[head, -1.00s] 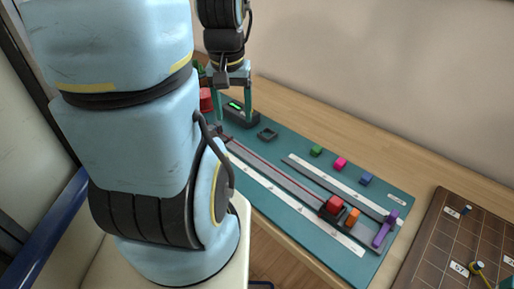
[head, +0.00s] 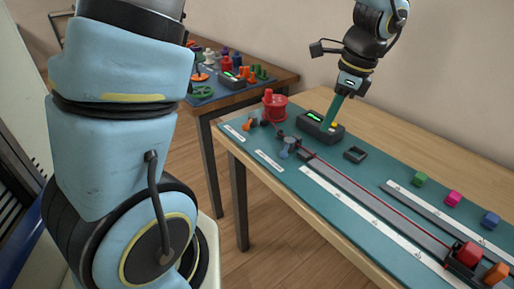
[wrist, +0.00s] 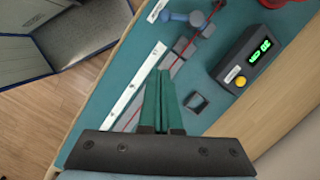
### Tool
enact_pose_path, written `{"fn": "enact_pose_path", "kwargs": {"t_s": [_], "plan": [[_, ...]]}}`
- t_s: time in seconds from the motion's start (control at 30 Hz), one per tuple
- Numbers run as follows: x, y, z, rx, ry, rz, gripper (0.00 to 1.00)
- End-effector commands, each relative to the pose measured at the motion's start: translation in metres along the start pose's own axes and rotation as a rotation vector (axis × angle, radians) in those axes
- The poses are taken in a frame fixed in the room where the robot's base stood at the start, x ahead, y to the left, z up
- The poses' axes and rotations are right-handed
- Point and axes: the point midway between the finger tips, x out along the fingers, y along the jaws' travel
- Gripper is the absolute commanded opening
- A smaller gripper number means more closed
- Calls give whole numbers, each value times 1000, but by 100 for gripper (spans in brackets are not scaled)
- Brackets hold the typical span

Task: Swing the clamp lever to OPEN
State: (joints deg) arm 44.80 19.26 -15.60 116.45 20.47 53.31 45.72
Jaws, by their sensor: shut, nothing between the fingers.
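A small blue lever (head: 289,144) stands at the left end of the long rail on the teal board, beside a dark clamp block (head: 304,154). In the wrist view the blue lever (wrist: 184,17) is near the top, with the grey block (wrist: 184,47) just below it and a red cord passing there. I cannot read any OPEN mark.
The display box (head: 320,128) with a yellow button and a small dark square frame (head: 355,155) stand close to my gripper. A red spool (head: 275,104) and an orange lever (head: 250,121) are at the far left. Green, pink and blue cubes line the back right.

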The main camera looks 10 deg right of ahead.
Motion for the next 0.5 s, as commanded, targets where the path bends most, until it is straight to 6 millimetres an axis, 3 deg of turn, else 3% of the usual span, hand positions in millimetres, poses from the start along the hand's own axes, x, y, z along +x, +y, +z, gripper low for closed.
{"fn": "enact_pose_path", "kwargs": {"t_s": [0.17,0.5], "plan": [[10,1,-6,36,-8,0,0],[75,1,-4,33,-7,3,0]]}}
